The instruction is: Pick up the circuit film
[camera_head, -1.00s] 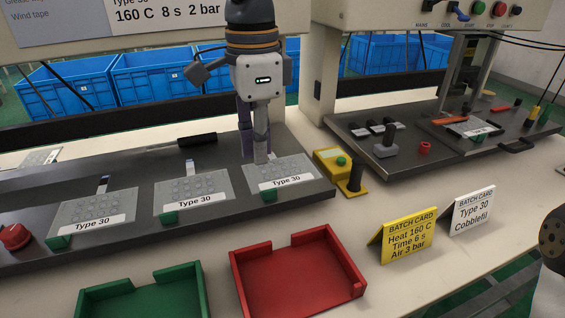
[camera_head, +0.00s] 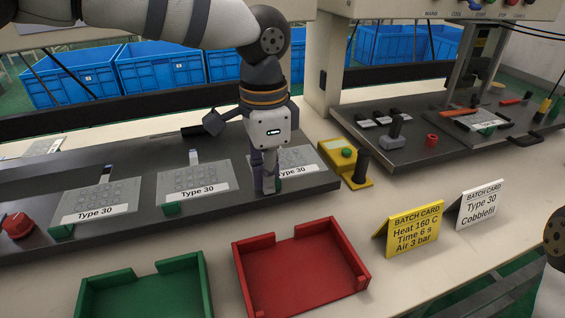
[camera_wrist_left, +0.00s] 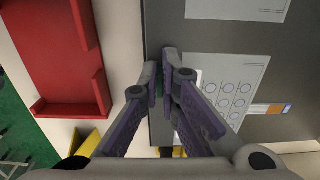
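Three grey circuit films labelled Type 30 lie on the dark plate: the left film (camera_head: 100,199), the middle film (camera_head: 194,178) and the right film (camera_head: 297,157). Each has a printed key pattern and a green block at its front edge. My left gripper (camera_head: 268,190) points down at the front edge of the right film and hides part of its label. In the left wrist view, its fingertips (camera_wrist_left: 166,66) are close together with a narrow gap, beside the film (camera_wrist_left: 228,90), near the green block. Whether they grip the film edge is unclear. My right gripper is out of view.
A red tray (camera_head: 242,285) and a green tray (camera_head: 88,300) stand at the front. Batch cards (camera_head: 415,229) stand to the right. Another dark plate (camera_head: 400,160) holds tools.

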